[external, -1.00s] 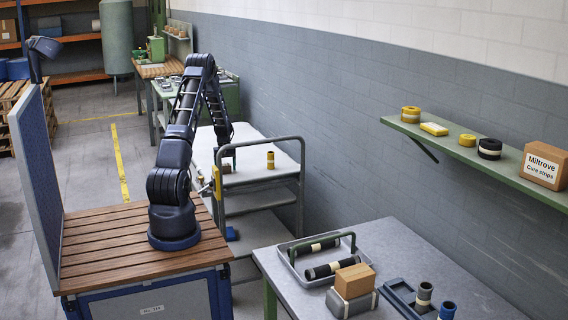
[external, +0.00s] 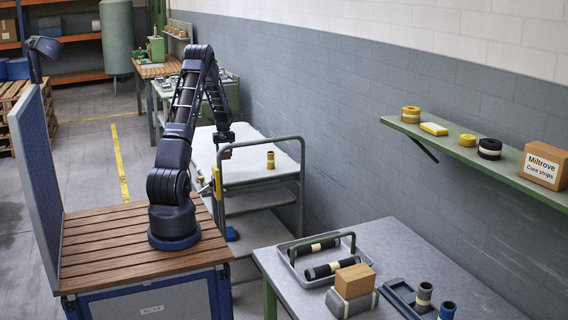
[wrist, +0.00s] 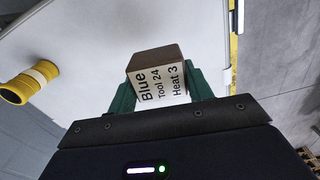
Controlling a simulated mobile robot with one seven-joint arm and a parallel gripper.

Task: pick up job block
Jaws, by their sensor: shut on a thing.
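In the external view the block (external: 226,155) is small and dark below my gripper, held a little above the white top of the cart (external: 252,183).
A yellow and cream spool (wrist: 30,82) stands on the cart top, apart from the block; it also shows in the external view (external: 270,160). The cart's grey rail (external: 300,165) rises at the near side. A grey table (external: 430,265) with a tray and parts stands at the front right.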

